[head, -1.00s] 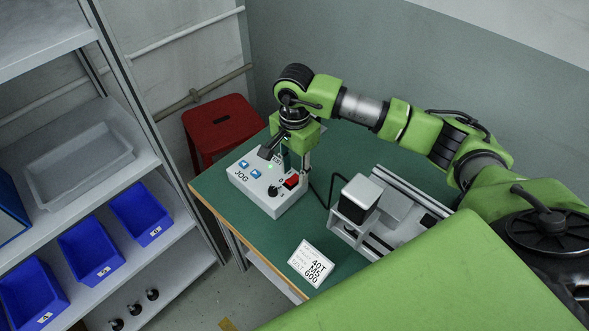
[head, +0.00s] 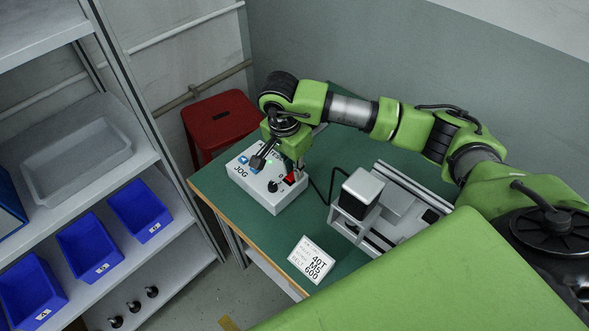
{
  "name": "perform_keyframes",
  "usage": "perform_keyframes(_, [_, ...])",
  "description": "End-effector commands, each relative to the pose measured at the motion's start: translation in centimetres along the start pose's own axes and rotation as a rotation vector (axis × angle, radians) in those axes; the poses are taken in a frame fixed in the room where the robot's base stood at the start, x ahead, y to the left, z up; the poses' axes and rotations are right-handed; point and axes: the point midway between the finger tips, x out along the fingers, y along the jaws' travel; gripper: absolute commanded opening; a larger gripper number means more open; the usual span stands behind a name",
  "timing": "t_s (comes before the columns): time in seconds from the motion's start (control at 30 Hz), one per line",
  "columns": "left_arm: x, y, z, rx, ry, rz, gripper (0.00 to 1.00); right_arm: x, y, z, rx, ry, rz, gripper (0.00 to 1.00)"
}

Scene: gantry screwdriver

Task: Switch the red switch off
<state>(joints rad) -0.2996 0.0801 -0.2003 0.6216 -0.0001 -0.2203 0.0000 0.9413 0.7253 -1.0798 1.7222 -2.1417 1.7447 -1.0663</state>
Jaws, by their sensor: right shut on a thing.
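The red switch (head: 290,178) sits near the right edge of the white control box (head: 262,194), which stands on the green table. In the head view, my right gripper (head: 281,163) points down over the box from above. Its dark fingers reach to the panel, one close beside the red switch, and it is shut on the switch. The gripper and fingers partly hide the switch and the upper panel, so the exact contact is hard to see. A small green light (head: 269,162) glows on the panel. A black knob (head: 272,187) and blue buttons are also there. My left gripper is not in view.
A grey machine (head: 360,192) stands right of the box, joined by a black cable. A white label card (head: 311,259) lies at the front of the green table (head: 262,236). A red stool (head: 216,118) stands behind. Shelves with blue bins (head: 140,211) are at the left.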

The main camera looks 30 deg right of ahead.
Motion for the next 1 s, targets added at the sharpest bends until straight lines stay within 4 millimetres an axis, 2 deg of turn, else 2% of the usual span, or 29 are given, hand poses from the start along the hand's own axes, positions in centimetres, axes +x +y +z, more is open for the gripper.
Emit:
perform_keyframes(0.03, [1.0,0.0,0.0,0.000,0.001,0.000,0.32,0.3,-0.2,0.3,-0.006,0.043,-0.005,0.00])
perform_keyframes(0.2, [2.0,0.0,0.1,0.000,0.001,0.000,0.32,0.2,-0.1,0.6,-0.003,0.154,-0.003,0.00])
perform_keyframes(0.6, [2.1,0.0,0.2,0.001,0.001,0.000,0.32,-0.1,0.0,0.5,0.002,0.190,-0.002,0.00])
perform_keyframes(0.63, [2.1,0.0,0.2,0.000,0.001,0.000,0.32,-0.1,0.0,0.5,0.002,0.189,-0.002,0.20])
perform_keyframes(0.7, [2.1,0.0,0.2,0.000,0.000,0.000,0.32,-0.1,0.0,0.5,0.002,0.189,-0.002,0.32])
perform_keyframes(1.0, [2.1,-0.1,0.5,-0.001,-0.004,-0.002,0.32,-0.1,0.0,0.5,0.001,0.188,-0.002,0.32])
